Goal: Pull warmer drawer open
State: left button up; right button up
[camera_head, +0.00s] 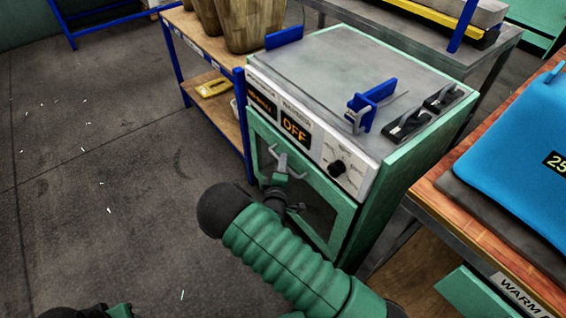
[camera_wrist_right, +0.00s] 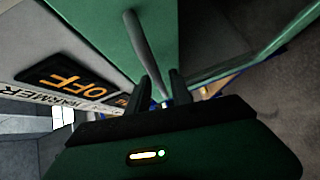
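A green cabinet (camera_head: 397,168) with a lit OFF display (camera_head: 295,129) has a framed front panel (camera_head: 346,214) with a dark window. The panel looks closed against the body. A pale metal handle (camera_head: 298,172) stands out from it, and shows as a grey bar in the right wrist view (camera_wrist_right: 143,40). My right gripper (camera_head: 279,181) is at this handle. In the right wrist view its dark fingers (camera_wrist_right: 164,84) stand close on either side of the bar and look shut on it. The contact is partly hidden. My left gripper is not clearly visible.
A blue-framed shelf (camera_head: 210,85) with baskets stands left of the cabinet. A wooden-topped bench (camera_head: 450,195) with a blue slab (camera_head: 525,135) stands at the right, above a green panel with a partly cut label.

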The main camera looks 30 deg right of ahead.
jog(key=shift+d, duration=0.1)
jog(key=c, duration=0.5)
jog(key=shift+d+f, duration=0.1)
jog(key=shift+d, duration=0.1)
grip_shut()
jog(key=shift+s+f, duration=0.1)
jog(key=shift+s, duration=0.05)
